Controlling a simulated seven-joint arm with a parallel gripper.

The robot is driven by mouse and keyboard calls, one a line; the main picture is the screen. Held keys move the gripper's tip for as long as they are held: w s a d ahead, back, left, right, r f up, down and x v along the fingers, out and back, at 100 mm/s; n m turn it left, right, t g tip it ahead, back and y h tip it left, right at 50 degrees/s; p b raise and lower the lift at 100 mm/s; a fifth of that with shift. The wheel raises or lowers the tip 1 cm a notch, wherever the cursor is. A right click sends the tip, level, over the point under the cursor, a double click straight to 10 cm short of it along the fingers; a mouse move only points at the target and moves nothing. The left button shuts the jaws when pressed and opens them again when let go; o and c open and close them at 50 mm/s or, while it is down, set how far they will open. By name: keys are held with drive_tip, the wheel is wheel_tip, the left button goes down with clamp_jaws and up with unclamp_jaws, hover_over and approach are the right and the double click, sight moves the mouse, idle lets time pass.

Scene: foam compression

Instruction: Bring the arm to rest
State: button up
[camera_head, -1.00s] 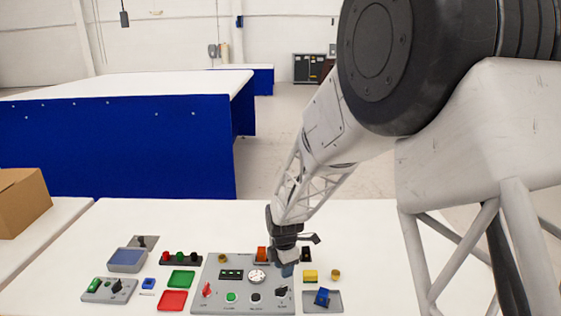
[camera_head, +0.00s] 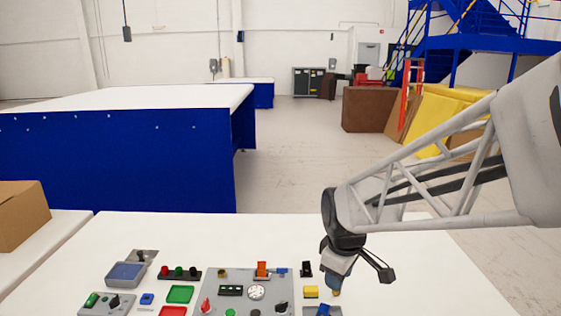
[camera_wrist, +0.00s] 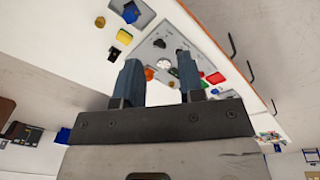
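My gripper (camera_head: 335,290) hangs over the right part of the white table (camera_head: 420,285), to the right of the grey control panel (camera_head: 268,290). In the wrist view its two blue-grey fingers (camera_wrist: 157,75) stand apart with nothing between them, and the panel (camera_wrist: 185,25) shows beyond them. A yellow block (camera_head: 311,292) lies just left of the gripper, and a blue block (camera_head: 322,310) in a grey tray is below it. In the wrist view the yellow block (camera_wrist: 124,36) and blue block (camera_wrist: 130,12) lie left of the fingers.
Green (camera_head: 180,294) and red (camera_head: 172,311) trays, a row of buttons (camera_head: 180,273) and a blue-topped box (camera_head: 126,273) lie left of the panel. The table's right side is bare. A cardboard box (camera_head: 22,214) stands at far left.

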drive_tip(key=s+d+r+m, duration=0.2)
drive_tip(key=s+m, duration=0.3)
drive_tip(key=s, duration=0.4)
drive_tip(key=s+d+r+m+t, duration=0.1)
drive_tip(key=s+d+r+m, duration=0.2)
drive_tip(key=s, duration=0.6)
drive_tip(key=m, duration=0.2)
drive_tip(key=shift+s+d+m, duration=0.2)
drive_tip(key=shift+d+m, duration=0.2)
